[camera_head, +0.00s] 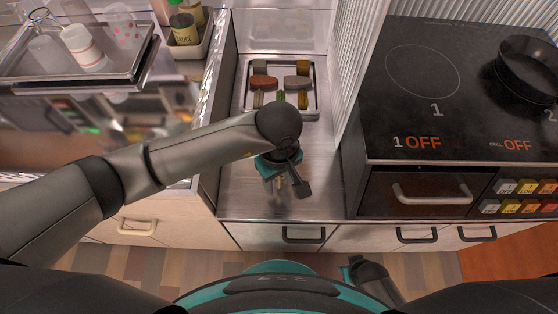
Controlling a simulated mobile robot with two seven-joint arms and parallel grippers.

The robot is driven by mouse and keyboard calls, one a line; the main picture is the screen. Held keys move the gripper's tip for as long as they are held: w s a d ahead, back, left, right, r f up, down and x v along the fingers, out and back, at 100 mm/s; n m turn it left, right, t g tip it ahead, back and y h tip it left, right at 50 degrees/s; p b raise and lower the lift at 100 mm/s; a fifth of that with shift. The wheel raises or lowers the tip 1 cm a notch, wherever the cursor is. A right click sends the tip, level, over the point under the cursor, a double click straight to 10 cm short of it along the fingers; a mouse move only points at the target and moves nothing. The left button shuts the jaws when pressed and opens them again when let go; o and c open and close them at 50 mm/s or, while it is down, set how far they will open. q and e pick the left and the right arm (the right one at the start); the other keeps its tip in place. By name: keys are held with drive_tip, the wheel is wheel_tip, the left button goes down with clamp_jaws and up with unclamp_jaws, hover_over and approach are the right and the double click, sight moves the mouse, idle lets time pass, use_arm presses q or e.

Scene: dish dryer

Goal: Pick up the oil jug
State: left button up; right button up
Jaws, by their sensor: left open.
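No oil jug can be made out for certain. A bottle with a sauce label (184,29) stands at the upper left, with other bottles partly visible behind it. My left arm reaches in from the left over the steel counter. My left gripper (288,186) is open and points down over the counter's front part, below the dark wrist. A small tan shape shows by its fingers, too small to identify. My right gripper (351,272) shows only in part at the bottom, low in front of the drawers, and its jaws are unclear.
A metal tray (315,108) with several sponges and brushes lies at the back. A ribbed panel (352,90) separates it from the black cooktop (405,100), which holds a pan (526,70). A glass-sided rack (140,72) with cups is at left. The counter's front right is clear.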

sight(279, 188)
use_arm(q)
drive_tip(key=shift+f+b, duration=0.5)
drive_tip(key=shift+f, duration=1)
use_arm(e)
drive_tip(key=shift+w+a+r, duration=0.7)
drive_tip(key=shift+w+r, duration=0.05)
drive_tip(key=shift+w, duration=0.1)
use_arm(q)
drive_tip(key=shift+c, duration=0.2)
clamp_jaws()
